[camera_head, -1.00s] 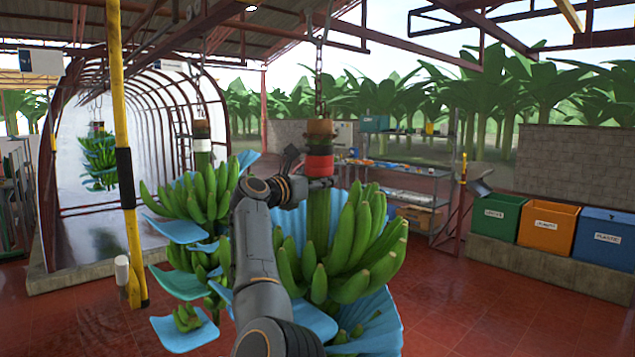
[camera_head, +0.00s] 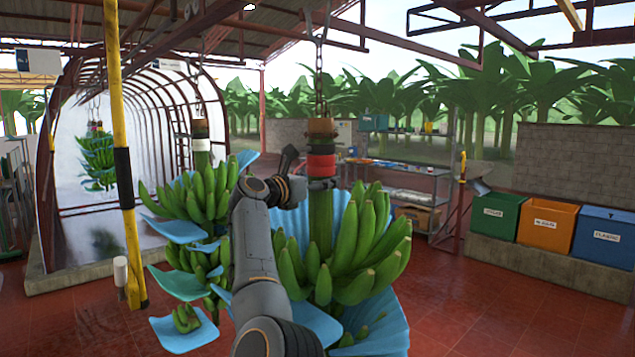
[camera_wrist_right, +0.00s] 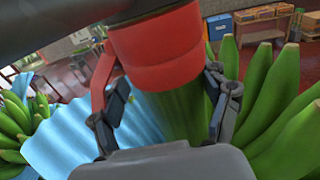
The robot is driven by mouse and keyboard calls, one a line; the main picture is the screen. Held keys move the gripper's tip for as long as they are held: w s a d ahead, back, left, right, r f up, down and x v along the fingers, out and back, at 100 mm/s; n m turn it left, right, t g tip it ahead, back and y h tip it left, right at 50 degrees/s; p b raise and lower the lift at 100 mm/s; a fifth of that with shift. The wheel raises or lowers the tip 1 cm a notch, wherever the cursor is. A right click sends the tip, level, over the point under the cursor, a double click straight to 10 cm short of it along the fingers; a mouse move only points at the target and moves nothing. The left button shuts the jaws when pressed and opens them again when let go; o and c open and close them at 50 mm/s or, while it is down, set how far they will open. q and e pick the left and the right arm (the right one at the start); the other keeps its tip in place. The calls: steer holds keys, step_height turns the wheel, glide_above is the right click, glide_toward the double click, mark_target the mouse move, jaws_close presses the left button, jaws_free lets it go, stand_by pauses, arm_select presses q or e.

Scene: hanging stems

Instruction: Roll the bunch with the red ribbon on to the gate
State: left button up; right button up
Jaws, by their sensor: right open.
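The bunch with the red ribbon (camera_head: 320,165) hangs from a chain in the middle of the head view. In the right wrist view the open fingers (camera_wrist_right: 168,112) stand on either side of the stem, below the red ribbon (camera_wrist_right: 160,55). Contact is unclear. A yellow post with a black sleeve (camera_head: 122,170) stands left; I cannot tell if it belongs to the gate.
A second bunch (camera_head: 205,190) with a white band hangs close by on the left. An arched tunnel (camera_head: 60,150) stands behind it, with another bunch inside. Bins (camera_head: 545,227) and a wall are at the right. Red floor is clear at the lower right.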

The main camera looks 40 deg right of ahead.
steer(key=shift+s+a+r, duration=0.1)
steer(key=shift+r, duration=0.05)
steer(key=shift+a, duration=0.35)
steer(key=v, duration=1.1)
steer(key=shift+s+a, duration=0.1)
steer(key=shift+s, duration=0.05)
